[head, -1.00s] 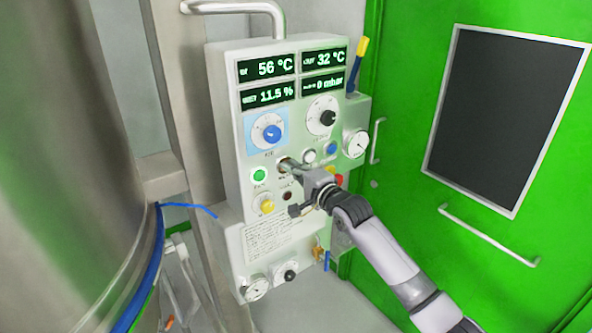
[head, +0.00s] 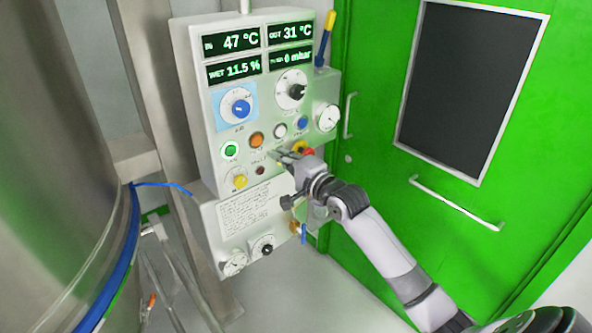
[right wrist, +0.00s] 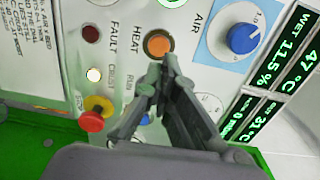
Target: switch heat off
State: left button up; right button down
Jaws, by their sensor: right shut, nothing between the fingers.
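The control panel (head: 200,120) stands upright, with an orange HEAT button (head: 257,139) in its button row. The button also shows in the right wrist view (right wrist: 158,43), just beyond the fingertips, its name printed beside it. I cannot tell whether it is lit. My right gripper (head: 272,154) is shut and empty, in front of the panel, its tips just below and right of the button in the head view. The tips (right wrist: 167,66) appear close to the button but not clearly touching it. The displays (head: 240,41) read IN 47 °C, OUT 31 °C and WET 11.5 %. My left gripper is out of view.
Near the HEAT button are a green button (head: 230,149), a blue AIR dial (head: 237,106) and a red knob on yellow (right wrist: 94,118). A steel vessel (head: 60,150) stands at left. A green door (head: 450,190) with a handle is at right.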

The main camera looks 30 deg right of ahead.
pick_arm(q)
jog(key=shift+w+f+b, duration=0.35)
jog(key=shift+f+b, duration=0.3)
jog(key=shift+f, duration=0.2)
pick_arm(e)
jog(key=s+d, duration=0.1)
jog(key=s, duration=0.5)
jog(key=shift+r, duration=0.2)
jog(key=shift+s, duration=0.1)
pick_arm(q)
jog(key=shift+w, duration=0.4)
pick_arm(e)
jog(key=shift+f, duration=0.15)
